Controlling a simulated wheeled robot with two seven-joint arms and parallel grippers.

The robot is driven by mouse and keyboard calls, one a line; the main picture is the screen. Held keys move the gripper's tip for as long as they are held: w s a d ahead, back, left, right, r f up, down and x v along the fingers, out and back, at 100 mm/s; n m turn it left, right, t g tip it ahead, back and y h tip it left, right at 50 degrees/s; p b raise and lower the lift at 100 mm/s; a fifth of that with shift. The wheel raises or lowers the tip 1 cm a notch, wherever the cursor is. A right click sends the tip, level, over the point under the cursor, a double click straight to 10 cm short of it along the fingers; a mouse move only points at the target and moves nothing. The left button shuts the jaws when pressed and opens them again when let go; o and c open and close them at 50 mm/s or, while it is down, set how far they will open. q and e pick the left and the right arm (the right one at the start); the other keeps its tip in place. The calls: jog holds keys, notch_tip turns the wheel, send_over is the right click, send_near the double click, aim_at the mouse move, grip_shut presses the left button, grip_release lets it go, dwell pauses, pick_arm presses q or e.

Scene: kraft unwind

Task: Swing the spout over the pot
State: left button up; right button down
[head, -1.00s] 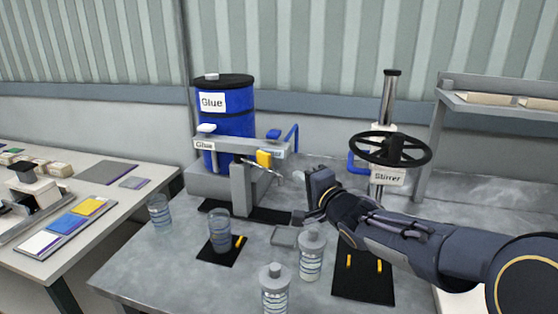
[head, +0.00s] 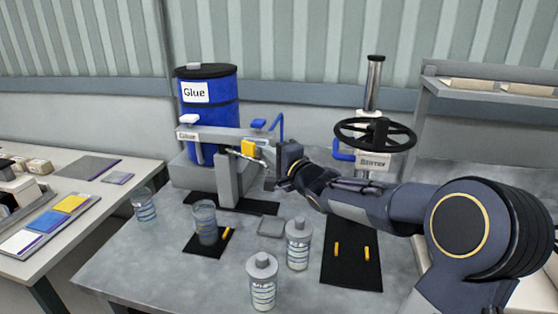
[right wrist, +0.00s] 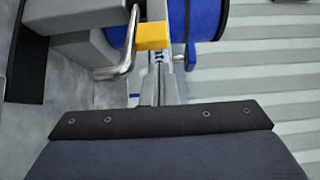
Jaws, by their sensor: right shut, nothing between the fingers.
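The glue dispenser has a grey arm (head: 218,134) on a post, with a yellow block (head: 248,147) at its right end. The spout, a thin silver pipe (head: 236,155), runs beside the block; in the right wrist view the bent pipe (right wrist: 128,55) shows left of the yellow block (right wrist: 154,36). My right gripper (head: 267,152) is shut and empty, just right of the yellow block; its thin fingers (right wrist: 157,82) point at the block, and I cannot tell whether they touch. A clear pot (head: 205,222) stands on a black mat in front. My left gripper is out of view.
A blue glue drum (head: 212,100) stands behind the dispenser. A stirrer with a black handwheel (head: 375,135) is to the right, behind my right arm. Lidded jars (head: 298,245) stand at the front, and another clear pot (head: 144,205) stands at the left.

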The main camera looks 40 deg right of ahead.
aim_at(245, 155)
jog(key=w, duration=0.4)
dwell(0.4)
